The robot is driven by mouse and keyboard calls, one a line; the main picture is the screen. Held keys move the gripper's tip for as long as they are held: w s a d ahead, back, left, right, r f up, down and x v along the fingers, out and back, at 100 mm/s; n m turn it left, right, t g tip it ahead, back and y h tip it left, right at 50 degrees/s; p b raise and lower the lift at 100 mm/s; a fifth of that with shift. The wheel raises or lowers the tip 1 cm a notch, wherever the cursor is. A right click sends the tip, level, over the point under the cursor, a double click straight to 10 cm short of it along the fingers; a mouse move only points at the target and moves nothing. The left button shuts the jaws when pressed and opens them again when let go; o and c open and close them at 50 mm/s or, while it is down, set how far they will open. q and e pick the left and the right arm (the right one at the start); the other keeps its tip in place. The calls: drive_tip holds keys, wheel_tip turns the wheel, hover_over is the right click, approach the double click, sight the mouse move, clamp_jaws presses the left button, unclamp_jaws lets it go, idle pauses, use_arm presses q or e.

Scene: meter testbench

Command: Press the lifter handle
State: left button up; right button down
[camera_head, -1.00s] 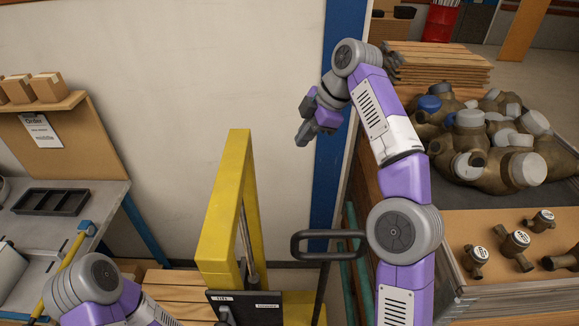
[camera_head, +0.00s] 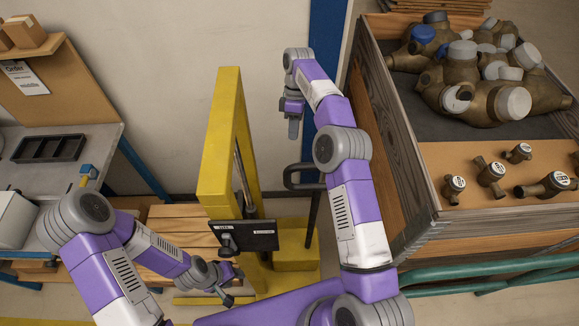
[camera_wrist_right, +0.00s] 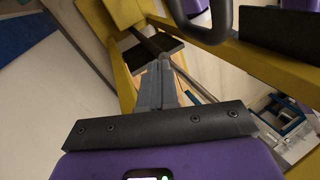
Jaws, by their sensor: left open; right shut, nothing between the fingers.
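The lifter is a yellow frame (camera_head: 219,150) standing in the middle of the head view. Its black loop handle (camera_head: 288,178) sticks out at the right side, partly hidden behind my right arm. In the right wrist view the loop handle (camera_wrist_right: 172,18) shows at the top, beyond the fingers. My right gripper (camera_head: 293,130) is shut and empty, pointing down, above the handle in the picture and apart from it. Its fingers also show in the right wrist view (camera_wrist_right: 158,85). My left gripper (camera_head: 231,285) is open and empty, low beside the lifter's base.
A dark labelled panel (camera_head: 245,235) sits on the lifter's front. A wooden crate (camera_head: 393,130) with brass meters stands to the right. A workbench (camera_head: 100,140) with a black tray (camera_head: 48,148) stands left. Wooden planks (camera_head: 180,222) lie behind my left arm.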

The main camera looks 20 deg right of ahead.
sight(289, 168)
drive_tip(key=shift+s+a+f+b, duration=0.25)
drive_tip(key=shift+s+a+f, duration=0.3)
drive_tip(key=shift+s+f, duration=0.8)
drive_tip(key=shift+s+a+f+b, duration=0.2)
drive_tip(key=shift+s+a+f, duration=0.55)
drive_tip(key=shift+f, duration=0.95)
drive_tip(key=shift+s+a+f+b, duration=0.25)
drive_tip(key=shift+s+a+f, duration=0.15)
drive_tip(key=shift+s+f, duration=1)
drive_tip(key=shift+f, duration=0.1)
drive_tip(key=shift+a, duration=0.1)
